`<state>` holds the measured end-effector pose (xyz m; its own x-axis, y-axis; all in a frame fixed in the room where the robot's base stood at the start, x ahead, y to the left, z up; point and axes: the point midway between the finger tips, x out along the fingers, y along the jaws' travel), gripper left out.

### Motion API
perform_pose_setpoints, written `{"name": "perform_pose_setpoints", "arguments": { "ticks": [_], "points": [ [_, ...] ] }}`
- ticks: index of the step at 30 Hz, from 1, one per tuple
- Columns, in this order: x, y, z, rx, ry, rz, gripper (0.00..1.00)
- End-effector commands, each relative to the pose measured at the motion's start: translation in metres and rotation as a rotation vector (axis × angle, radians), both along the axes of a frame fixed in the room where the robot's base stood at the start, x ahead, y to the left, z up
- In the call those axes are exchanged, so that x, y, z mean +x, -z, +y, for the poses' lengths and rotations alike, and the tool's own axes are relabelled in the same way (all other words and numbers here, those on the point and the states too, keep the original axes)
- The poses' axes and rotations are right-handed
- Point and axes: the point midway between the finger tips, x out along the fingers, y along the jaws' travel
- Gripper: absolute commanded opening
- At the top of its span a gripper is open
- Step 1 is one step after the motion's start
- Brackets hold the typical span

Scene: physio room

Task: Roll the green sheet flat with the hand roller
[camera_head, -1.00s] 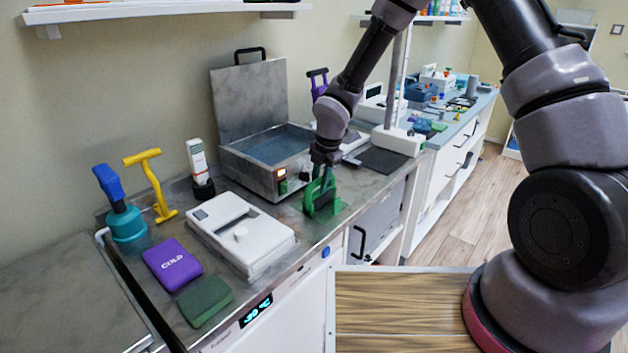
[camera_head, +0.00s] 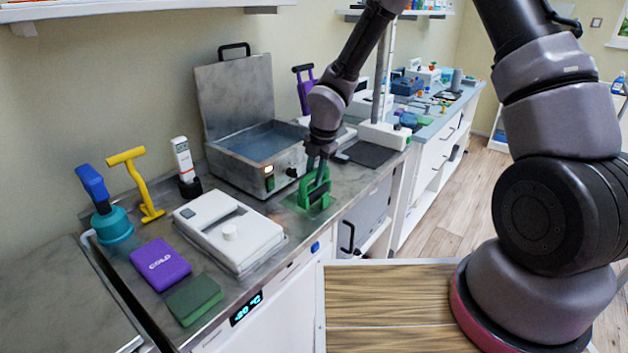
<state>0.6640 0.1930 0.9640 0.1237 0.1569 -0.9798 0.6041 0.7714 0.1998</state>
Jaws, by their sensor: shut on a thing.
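A green-framed tool (camera_head: 304,191) with a dark middle, apparently the hand roller, stands on the steel counter at the right of the open water bath. My gripper (camera_head: 319,163) is shut on its top and points down. The tool's foot seems to be at counter level, but contact is hard to judge. A faint green patch (camera_head: 293,213) shows on the counter around the tool's foot. It may be the green sheet; its edges and flatness are unclear, and the tool hides part of it.
The water bath (camera_head: 238,166) with raised lid stands left of my gripper. A white lidded box (camera_head: 228,232), purple cold pack (camera_head: 160,264), green block (camera_head: 194,299), yellow-handled tool (camera_head: 138,184) and blue-handled teal tool (camera_head: 112,227) stand further left. A dark pad (camera_head: 370,154) and a stand lie behind.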

Motion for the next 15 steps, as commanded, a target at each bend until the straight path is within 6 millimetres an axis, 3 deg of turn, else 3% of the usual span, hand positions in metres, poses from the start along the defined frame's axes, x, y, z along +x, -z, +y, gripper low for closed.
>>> {"name": "perform_pose_setpoints", "arguments": {
  "ticks": [15],
  "points": [
    [0.001,-0.043,0.000,0.001,0.001,-0.002,0.00]
  ]
}}
